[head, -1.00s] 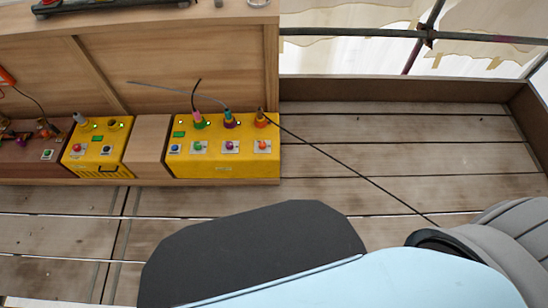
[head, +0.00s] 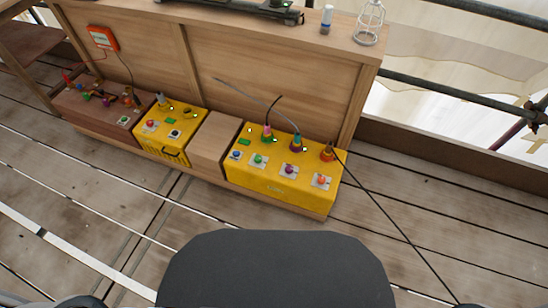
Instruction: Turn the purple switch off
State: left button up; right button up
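The purple switch (head: 289,170) is a small round knob on a pale square plate on the large yellow box (head: 268,189). It sits between a green switch (head: 258,159) and an orange-red switch (head: 321,181). Whether the switch is on or off is too small to tell. Neither of my grippers is in view.
A smaller yellow box (head: 170,135) and a brown box (head: 95,108) stand to the left along the wooden bench (head: 340,100). A black cable (head: 395,223) runs from the large box across the plank floor. Bare floor (head: 110,220) lies in front.

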aim_at(289, 169)
jog(key=z, duration=0.05)
jog(key=i, duration=0.35)
jog(key=z, duration=0.6)
jog(key=k, duration=0.55)
jog(key=u, duration=0.15)
jog(key=i, duration=1.25)
jog(key=z, duration=0.8)
